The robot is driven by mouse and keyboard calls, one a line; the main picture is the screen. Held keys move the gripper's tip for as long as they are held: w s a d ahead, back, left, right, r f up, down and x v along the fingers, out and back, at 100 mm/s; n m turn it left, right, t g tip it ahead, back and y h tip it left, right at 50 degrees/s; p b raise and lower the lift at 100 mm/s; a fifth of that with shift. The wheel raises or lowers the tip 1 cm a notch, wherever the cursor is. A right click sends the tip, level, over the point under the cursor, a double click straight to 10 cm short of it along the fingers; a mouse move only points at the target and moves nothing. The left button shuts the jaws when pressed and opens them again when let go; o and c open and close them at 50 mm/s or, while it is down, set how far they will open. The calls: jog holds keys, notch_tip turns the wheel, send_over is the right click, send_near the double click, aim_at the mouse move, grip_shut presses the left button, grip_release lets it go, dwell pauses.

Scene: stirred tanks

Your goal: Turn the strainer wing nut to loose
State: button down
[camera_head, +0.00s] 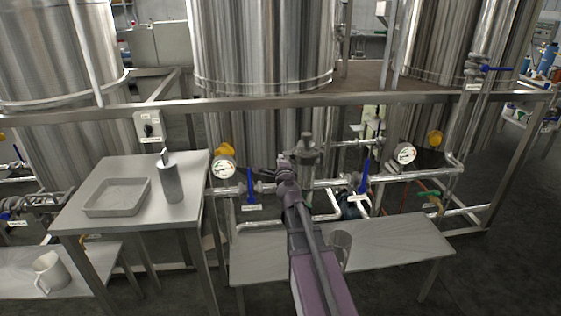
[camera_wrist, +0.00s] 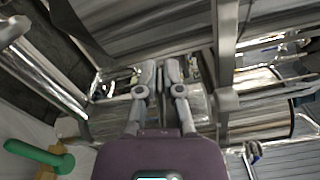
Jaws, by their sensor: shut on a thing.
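The strainer (camera_head: 307,152) is a grey metal body with a domed cap. It stands upright in the pipe run, in front of the middle tank. My gripper (camera_head: 284,163) is at its left side in the head view, and my arm reaches up to it from below. In the wrist view my gripper's two fingers (camera_wrist: 161,70) are close together at the centre. They are shut on the strainer wing nut, which is mostly hidden between and behind them. I cannot make out the wing nut's angle.
Pressure gauges (camera_head: 224,167) and blue-handled valves (camera_head: 250,186) flank the strainer. A steel rail (camera_head: 270,101) runs above it. A low bench (camera_head: 400,240) holds a metal mug (camera_head: 341,247) beside my arm. A side table (camera_head: 120,160) carries a tray (camera_head: 117,211) and a bottle (camera_head: 168,182). A green handle (camera_wrist: 40,156) shows in the wrist view.

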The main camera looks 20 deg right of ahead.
jog(key=shift+f+n, duration=0.2)
jog(key=shift+n, duration=0.5)
jog(key=shift+f+n, duration=0.2)
jog(key=shift+n, duration=0.5)
jog(key=c, duration=0.8)
grip_release()
jog(key=v, duration=0.7)
jog(key=shift+s+a, duration=0.15)
jog(key=shift+s, duration=0.1)
jog(key=shift+a, duration=0.1)
